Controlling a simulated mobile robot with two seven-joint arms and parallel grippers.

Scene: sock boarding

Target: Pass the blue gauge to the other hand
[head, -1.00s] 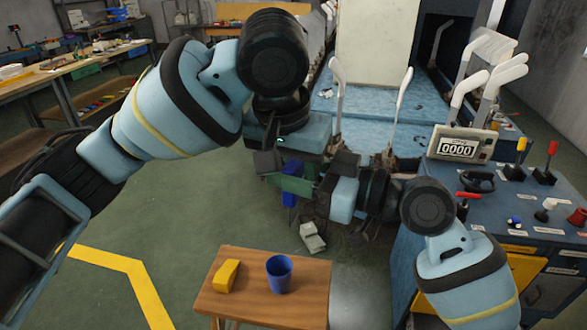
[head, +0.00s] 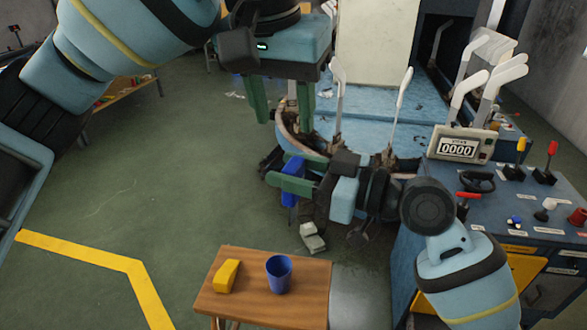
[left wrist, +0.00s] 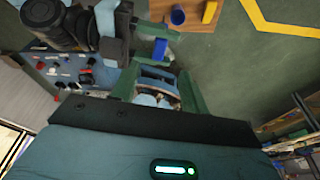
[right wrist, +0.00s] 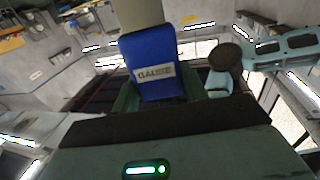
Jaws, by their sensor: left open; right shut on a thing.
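The blue gauge (head: 291,181) is a block held between the green fingers of my right gripper (head: 292,176). In the right wrist view the gauge (right wrist: 153,62) shows a white label facing the camera. My left gripper (head: 281,108) is open and empty, with its green fingers pointing down in the head view, above the right gripper and the gauge. In the left wrist view the gauge (left wrist: 160,48) shows beyond the space between the left fingers, apart from them. Part of the gauge is hidden by the right fingers.
A small wooden table (head: 250,309) at the bottom holds a yellow block (head: 227,276) and a blue cup (head: 279,274). A control console (head: 537,210) with levers and a counter (head: 458,146) stands on the right. The green floor at left is open.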

